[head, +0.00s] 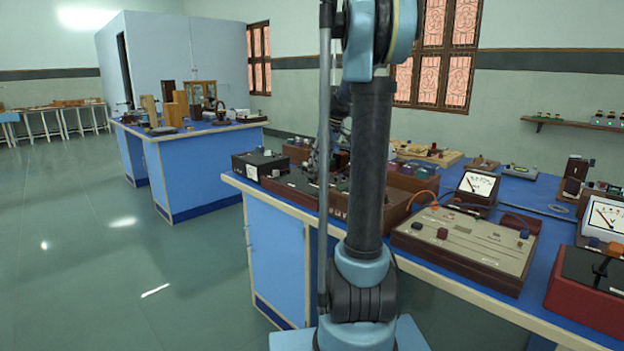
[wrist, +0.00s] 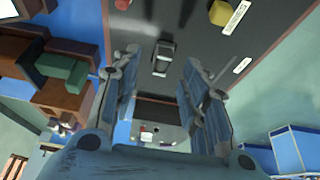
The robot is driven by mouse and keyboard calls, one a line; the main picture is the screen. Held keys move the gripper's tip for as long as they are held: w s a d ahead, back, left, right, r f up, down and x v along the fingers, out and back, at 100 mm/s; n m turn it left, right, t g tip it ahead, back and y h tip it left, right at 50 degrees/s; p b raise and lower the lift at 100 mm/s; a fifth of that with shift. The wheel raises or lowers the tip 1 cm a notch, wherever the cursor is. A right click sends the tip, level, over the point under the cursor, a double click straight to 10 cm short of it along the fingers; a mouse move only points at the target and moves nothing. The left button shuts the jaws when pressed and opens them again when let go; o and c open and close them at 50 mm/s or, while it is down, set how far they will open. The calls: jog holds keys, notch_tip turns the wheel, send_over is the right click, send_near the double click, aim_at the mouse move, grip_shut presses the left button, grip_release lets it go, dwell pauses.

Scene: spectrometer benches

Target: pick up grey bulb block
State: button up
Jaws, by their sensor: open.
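In the wrist view, a small grey block (wrist: 163,58) with a pale top and darker parts stands on a dark panel (wrist: 270,22); it looks like the grey bulb block. My gripper (wrist: 161,66) is open, with one finger on each side of the block in the picture. I see no contact, and the gap in depth is hard to judge. In the head view, the gripper is mostly hidden behind my arm, above the brown instrument board (head: 284,186) on the near bench. I cannot make out the grey block there.
A yellow block (wrist: 220,13) sits on the panel near the grey one. Brown wooden boxes and a green block (wrist: 62,72) lie beside the panel. In the head view, a black meter box (head: 260,165) and a beige panel (head: 468,240) flank the board. Open floor is left.

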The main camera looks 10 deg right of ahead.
aim_at(314, 170)
jog(key=shift+a+x, duration=0.2)
jog(key=shift+x, duration=1.1)
jog(key=shift+a+x, duration=0.15)
jog(key=shift+x, duration=1.2)
jog(key=shift+r, duration=0.1)
grip_shut()
